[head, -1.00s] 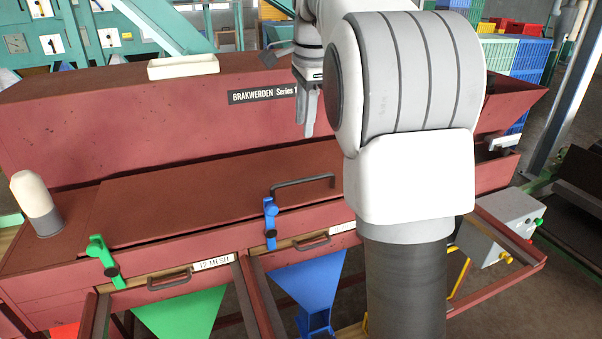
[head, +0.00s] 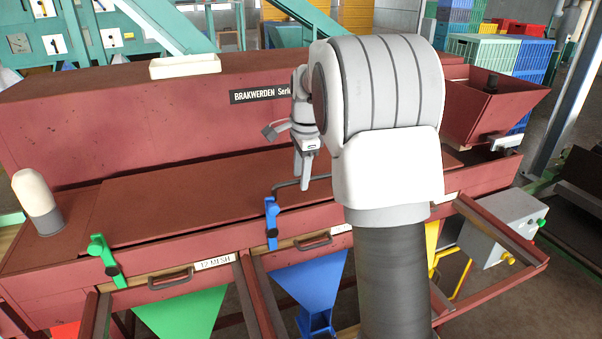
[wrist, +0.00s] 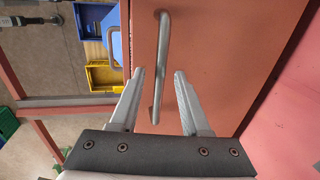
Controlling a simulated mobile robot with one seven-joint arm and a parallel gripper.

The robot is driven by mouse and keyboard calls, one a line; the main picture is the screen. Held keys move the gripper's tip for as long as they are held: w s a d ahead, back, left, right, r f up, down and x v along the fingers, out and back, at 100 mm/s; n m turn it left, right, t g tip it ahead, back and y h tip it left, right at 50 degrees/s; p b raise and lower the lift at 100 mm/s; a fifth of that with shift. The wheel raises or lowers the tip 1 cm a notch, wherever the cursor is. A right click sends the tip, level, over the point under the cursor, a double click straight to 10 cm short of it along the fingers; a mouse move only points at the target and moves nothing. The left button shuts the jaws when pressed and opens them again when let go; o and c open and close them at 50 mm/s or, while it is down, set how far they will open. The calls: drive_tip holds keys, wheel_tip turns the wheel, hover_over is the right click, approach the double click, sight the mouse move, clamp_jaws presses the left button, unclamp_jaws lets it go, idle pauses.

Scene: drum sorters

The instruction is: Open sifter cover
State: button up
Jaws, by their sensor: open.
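The sifter cover (head: 180,198) is a flat dark red panel lying closed on top of the red machine in the head view. Its grey bar handle (head: 290,184) is on the cover near the front, partly hidden by my arm. My gripper (head: 305,172) is just above the handle in the head view. In the wrist view the cover (wrist: 215,45) fills the middle, and the handle (wrist: 162,60) runs between and beyond the two open fingers of my gripper (wrist: 158,75). The fingers stand on either side of the handle line without visible contact.
A green latch (head: 105,260) and a blue latch (head: 271,222) are on the machine's front edge. The tall red housing (head: 130,130) rises behind the cover. A grey control box (head: 500,230) is at the right.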

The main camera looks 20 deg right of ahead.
clamp_jaws()
idle(1.4)
